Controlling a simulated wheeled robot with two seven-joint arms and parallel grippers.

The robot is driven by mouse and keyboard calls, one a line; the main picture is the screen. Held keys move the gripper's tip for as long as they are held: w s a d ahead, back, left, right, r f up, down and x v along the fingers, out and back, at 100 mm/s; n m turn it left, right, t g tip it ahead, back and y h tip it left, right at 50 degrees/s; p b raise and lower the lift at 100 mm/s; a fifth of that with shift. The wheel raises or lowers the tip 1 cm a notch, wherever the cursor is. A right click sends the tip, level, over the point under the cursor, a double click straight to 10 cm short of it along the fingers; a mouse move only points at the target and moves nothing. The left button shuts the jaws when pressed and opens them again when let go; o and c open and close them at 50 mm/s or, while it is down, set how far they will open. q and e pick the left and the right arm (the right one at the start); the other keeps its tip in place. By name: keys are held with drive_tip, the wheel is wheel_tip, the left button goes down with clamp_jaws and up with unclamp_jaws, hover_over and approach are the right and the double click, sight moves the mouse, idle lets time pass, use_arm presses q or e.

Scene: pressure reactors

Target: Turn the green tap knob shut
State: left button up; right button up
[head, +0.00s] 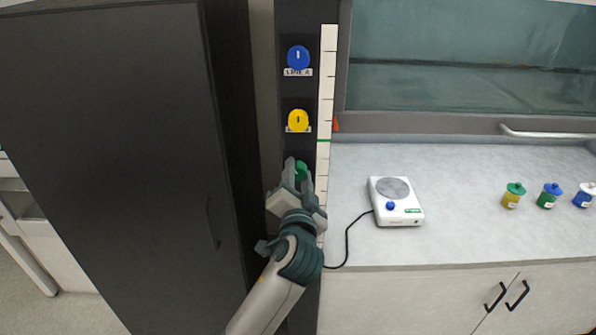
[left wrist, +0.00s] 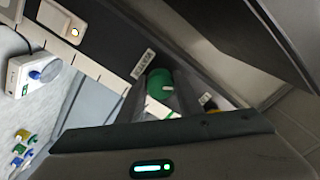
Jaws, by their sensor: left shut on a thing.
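The green tap knob (head: 302,169) is the lowest of the knobs on the dark vertical panel, below the yellow one. My left gripper (head: 298,175) reaches it from below and is shut on it, hiding part of it. In the left wrist view the green knob (left wrist: 158,82) shows just beyond the fingers, with a small label plate beside it. My right gripper is not in either view.
A blue knob (head: 298,57) and a yellow knob (head: 298,120) sit above on the panel (head: 286,91), beside a white scale strip (head: 328,85). A dark cabinet (head: 130,150) stands close on the left. A white hotplate (head: 397,214) and several small jars stand on the counter (head: 470,245).

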use_arm(q)
drive_tip(key=m, duration=0.6)
drive_tip(key=shift+m, duration=0.4)
drive_tip(key=o, duration=1)
drive_tip(key=shift+o, duration=0.2)
drive_tip(key=shift+s, duration=0.1)
